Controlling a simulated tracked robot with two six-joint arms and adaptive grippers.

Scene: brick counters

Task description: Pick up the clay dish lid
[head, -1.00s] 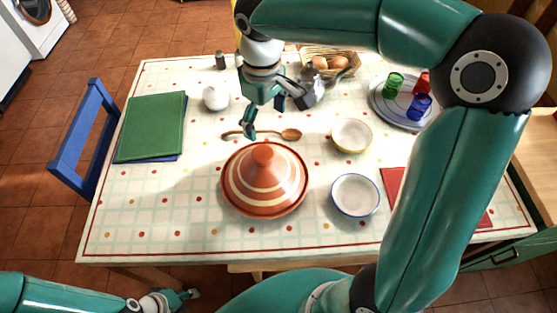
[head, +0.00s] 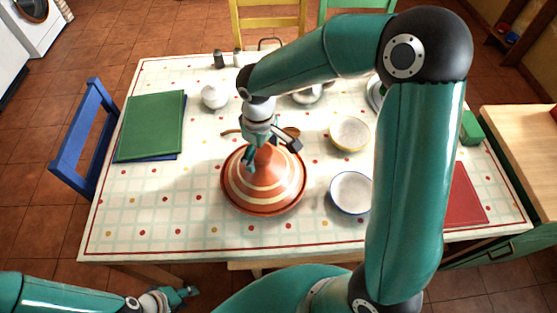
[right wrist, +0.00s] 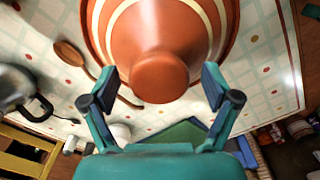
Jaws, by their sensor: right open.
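The clay dish lid (head: 264,182) is an orange-brown cone with cream stripes. It sits on its dish on the table, with a round knob on top. My right gripper (head: 262,165) is over the top of the lid in the head view. In the right wrist view the open fingers (right wrist: 159,85) are on either side of the lid's knob (right wrist: 158,77), with gaps visible. My left gripper (head: 184,293) is low at the front left, below the table edge and away from the lid. Whether its fingers are apart is too small to tell.
A wooden spoon (head: 291,132) lies behind the lid. A yellow-rimmed bowl (head: 349,133) and a blue-rimmed bowl (head: 349,192) stand to its right. A white round pot (head: 215,96) and green placemat (head: 151,125) are to the left. The front left tabletop is clear.

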